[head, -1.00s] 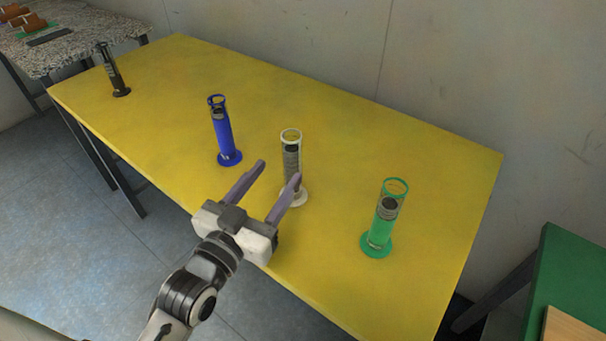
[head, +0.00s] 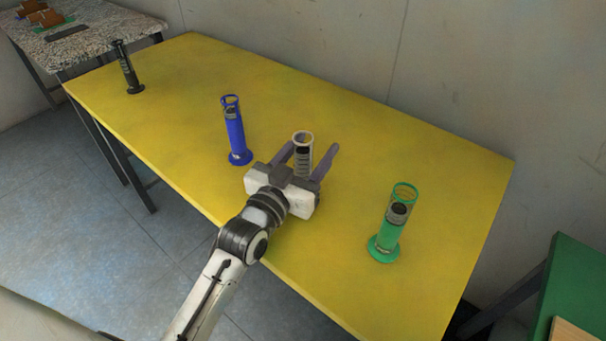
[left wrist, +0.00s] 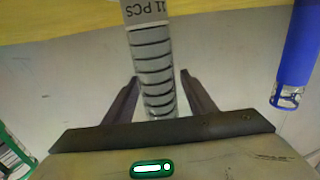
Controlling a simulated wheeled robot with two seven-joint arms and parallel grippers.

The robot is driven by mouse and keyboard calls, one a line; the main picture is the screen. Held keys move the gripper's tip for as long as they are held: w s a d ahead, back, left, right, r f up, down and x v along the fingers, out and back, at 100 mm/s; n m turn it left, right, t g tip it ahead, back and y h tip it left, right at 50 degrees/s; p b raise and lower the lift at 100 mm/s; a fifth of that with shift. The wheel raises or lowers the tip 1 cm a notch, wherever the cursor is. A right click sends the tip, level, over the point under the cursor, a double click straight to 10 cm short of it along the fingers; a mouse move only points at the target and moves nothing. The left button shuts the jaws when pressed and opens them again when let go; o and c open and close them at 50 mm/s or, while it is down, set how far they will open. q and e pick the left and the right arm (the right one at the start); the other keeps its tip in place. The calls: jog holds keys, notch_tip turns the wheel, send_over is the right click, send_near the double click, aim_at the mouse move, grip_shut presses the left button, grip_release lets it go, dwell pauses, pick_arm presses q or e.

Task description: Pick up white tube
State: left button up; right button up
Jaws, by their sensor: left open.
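The white tube (head: 303,150) stands upright on the yellow table in the head view, with its lower part hidden behind my gripper. My left gripper (head: 309,150) is open, with its two fingers on either side of the tube. In the left wrist view the tube (left wrist: 153,65) shows as a clear cylinder with dark rings and a label, and it runs between the open fingers (left wrist: 157,95). A gap shows between the tube and each finger. My right gripper is not in view.
The blue tube (head: 235,135) stands to the left and the green tube (head: 388,238) to the right on the yellow table (head: 400,140). A black tube (head: 128,70) stands at the far left corner. A green table (head: 575,270) is at the right.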

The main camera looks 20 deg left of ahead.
pick_arm(q)
grip_shut()
jog(key=shift+r, duration=0.1)
jog(key=shift+r, duration=0.1)
